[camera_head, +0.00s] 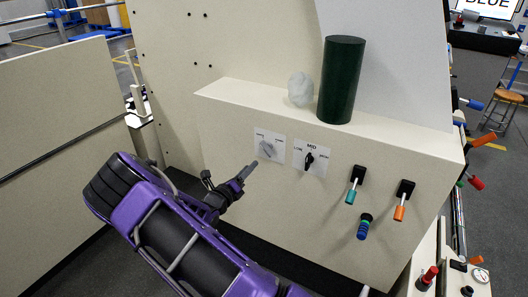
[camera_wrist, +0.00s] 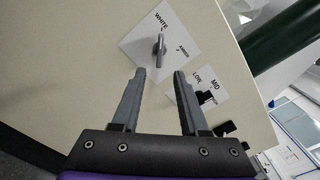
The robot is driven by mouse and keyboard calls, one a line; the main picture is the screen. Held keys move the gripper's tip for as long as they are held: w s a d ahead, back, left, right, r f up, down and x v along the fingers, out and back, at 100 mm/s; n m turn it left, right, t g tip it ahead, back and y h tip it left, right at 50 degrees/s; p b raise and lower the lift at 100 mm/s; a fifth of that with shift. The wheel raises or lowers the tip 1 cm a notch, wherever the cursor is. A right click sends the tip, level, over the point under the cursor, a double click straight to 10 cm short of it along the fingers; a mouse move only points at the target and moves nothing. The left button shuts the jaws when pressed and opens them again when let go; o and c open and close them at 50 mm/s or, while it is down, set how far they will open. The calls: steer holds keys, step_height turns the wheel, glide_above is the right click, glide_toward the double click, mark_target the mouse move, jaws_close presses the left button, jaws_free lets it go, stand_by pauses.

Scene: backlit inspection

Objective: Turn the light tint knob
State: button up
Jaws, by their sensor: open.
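The tint knob is a grey knob (camera_head: 266,148) on a small light plate on the front of the cream ledge, left of a second plate. In the wrist view the knob (camera_wrist: 160,45) stands on its plate (camera_wrist: 143,46), with WHITE at one side and a second, partly legible word at the other. My gripper (camera_head: 248,170) is just below and left of the plate in the head view. In the wrist view my gripper (camera_wrist: 160,74) is open and empty, its fingertips apart, with the knob beyond the gap between them and not touching.
A black knob (camera_head: 309,160) on a plate marked LOW and MID sits right beside. Further right are a teal-handled lever (camera_head: 351,195), an orange-handled lever (camera_head: 400,212) and a blue knob (camera_head: 363,231). A dark green cylinder (camera_head: 341,80) and a whitish lump (camera_head: 300,90) stand on the ledge.

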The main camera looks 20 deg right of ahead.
mark_target(265, 151)
steer(key=x, duration=1.1)
steer(key=shift+w+d, duration=0.15)
steer(key=shift+w, duration=0.05)
jaws_close()
